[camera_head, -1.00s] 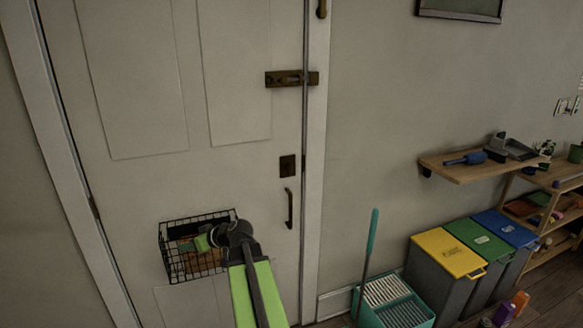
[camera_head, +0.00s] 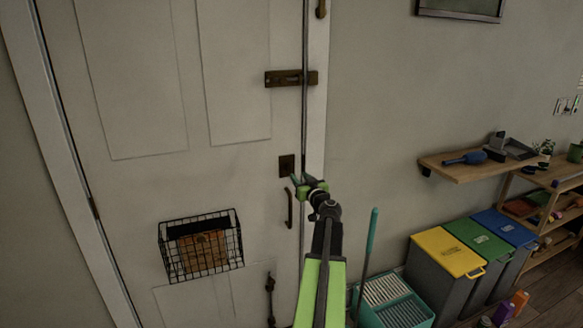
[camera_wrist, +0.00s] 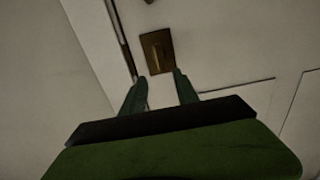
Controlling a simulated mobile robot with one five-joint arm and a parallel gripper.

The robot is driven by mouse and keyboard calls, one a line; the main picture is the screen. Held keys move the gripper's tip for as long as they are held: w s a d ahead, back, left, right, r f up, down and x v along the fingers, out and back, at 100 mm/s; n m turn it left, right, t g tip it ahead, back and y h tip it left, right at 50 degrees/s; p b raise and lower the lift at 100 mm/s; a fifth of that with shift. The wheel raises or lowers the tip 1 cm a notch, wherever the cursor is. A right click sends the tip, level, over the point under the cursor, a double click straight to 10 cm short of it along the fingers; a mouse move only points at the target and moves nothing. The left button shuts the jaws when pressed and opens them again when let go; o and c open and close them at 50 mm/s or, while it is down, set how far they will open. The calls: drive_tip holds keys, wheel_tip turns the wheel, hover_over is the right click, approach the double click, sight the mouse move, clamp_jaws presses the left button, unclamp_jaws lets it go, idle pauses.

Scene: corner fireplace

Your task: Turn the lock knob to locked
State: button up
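The lock plate (camera_head: 287,166) is a dark bronze rectangle on the white door, near its right edge. The lock knob on it is too small and dark to make out, so I cannot tell how it is turned. My gripper (camera_head: 301,179) is just below and right of the plate in the head view. In the wrist view its two fingers (camera_wrist: 158,78) are apart with nothing between them, and the lock plate (camera_wrist: 157,50) lies just beyond their tips. I see no clear contact.
A dark pull handle (camera_head: 289,208) is below the plate, close to my gripper. A slide bolt (camera_head: 291,78) is above it. A wire basket (camera_head: 201,246) hangs on the door at left. A teal mop bucket (camera_head: 394,302) and bins (camera_head: 448,253) stand at right.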

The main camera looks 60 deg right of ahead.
sight(291, 167)
drive_tip(key=x, duration=1)
drive_tip(key=shift+w+d, duration=0.2)
